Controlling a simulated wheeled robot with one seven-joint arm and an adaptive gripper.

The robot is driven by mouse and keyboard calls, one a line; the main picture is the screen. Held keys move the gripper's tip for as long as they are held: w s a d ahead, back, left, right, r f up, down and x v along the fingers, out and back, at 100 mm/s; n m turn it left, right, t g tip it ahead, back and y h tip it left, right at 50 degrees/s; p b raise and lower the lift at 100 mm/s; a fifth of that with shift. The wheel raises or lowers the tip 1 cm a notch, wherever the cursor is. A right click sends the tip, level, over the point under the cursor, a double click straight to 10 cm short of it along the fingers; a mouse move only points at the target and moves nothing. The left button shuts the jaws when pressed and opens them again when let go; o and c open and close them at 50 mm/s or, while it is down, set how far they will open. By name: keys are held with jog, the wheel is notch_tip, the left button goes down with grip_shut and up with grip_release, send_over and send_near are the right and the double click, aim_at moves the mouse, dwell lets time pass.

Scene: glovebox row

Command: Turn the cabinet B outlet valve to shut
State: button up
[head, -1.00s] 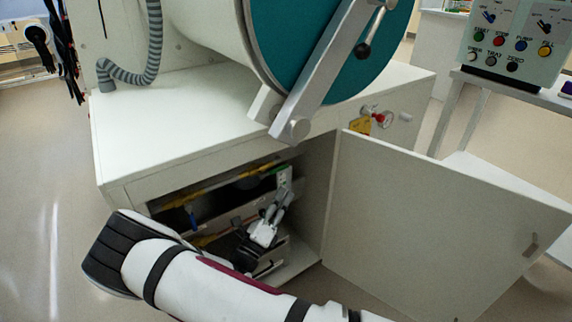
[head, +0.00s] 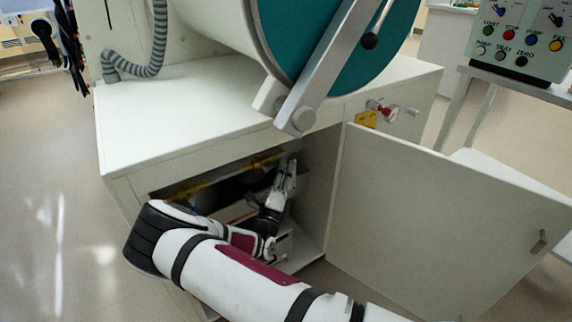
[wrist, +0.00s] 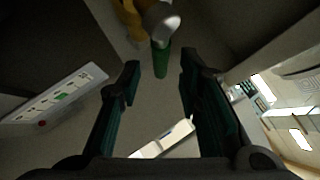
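A valve with a green handle (wrist: 161,62) and a pale rounded hub (wrist: 163,20) shows at the top of the wrist view, by a yellow pipe (wrist: 130,14). My gripper (wrist: 160,62) is open, with the green handle between its fingertips and gaps on both sides. In the head view, my gripper (head: 288,165) is inside the open cabinet, high at the right, and hides the green handle. The yellow pipe (head: 215,182) runs across the cabinet's upper inside. I cannot read which valve is the cabinet B outlet.
The cabinet door (head: 440,220) stands open to the right. The cabinet top (head: 170,120) lies above my gripper. A pale panel (wrist: 60,95) with a green mark and red dot is left in the wrist view. A red gauge or knob (head: 388,113) is on the cabinet's side.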

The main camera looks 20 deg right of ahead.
jog(key=shift+x, duration=1.6)
grip_shut()
